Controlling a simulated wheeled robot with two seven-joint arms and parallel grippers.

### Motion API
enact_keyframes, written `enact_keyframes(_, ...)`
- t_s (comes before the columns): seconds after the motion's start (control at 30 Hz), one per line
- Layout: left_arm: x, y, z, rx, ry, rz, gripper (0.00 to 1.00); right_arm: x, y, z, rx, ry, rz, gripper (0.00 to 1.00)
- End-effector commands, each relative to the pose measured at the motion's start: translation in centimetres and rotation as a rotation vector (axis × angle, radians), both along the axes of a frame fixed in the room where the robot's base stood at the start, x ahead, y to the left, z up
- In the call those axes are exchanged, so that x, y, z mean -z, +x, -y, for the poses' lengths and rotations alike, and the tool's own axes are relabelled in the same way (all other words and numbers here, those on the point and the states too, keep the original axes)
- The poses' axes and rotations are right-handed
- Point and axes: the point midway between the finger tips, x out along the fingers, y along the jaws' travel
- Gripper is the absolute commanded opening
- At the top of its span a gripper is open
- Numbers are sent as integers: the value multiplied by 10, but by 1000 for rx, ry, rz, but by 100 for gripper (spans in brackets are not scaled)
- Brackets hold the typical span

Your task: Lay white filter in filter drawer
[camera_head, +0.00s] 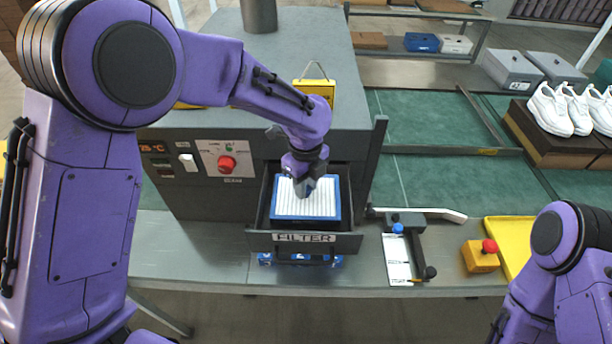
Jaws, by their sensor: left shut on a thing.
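The white filter (289,205) has a blue frame and white pleats. It lies within the outline of the open filter drawer (347,244), whose dark front carries the label FILTER. My left gripper (304,190) points down over the filter's upper middle and is shut on it. Whether the filter touches the drawer's floor cannot be told from this angle. My right arm shows at the lower right, but its gripper is out of the picture.
The grey machine (300,50) with a red knob (227,163) stands behind the drawer. Right of the drawer are a clamp-like tool (408,222), a yellow box with a red button (481,258) and a yellow tray (510,232). White shoes (550,108) stand at the far right.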

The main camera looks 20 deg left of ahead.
Motion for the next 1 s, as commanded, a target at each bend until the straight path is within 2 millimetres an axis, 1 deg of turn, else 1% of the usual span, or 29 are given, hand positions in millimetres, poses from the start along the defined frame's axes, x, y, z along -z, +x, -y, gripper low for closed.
enact_keyframes(0.43, 2, 0, 0, 0, 0, 0, 0, 0, 0, 0, 0, 0, 0, 0)
enact_keyframes(1.0, 15, 0, 0, -1, 0, 1, 0, 2, 0, 0, 0, 0, 0, 0)
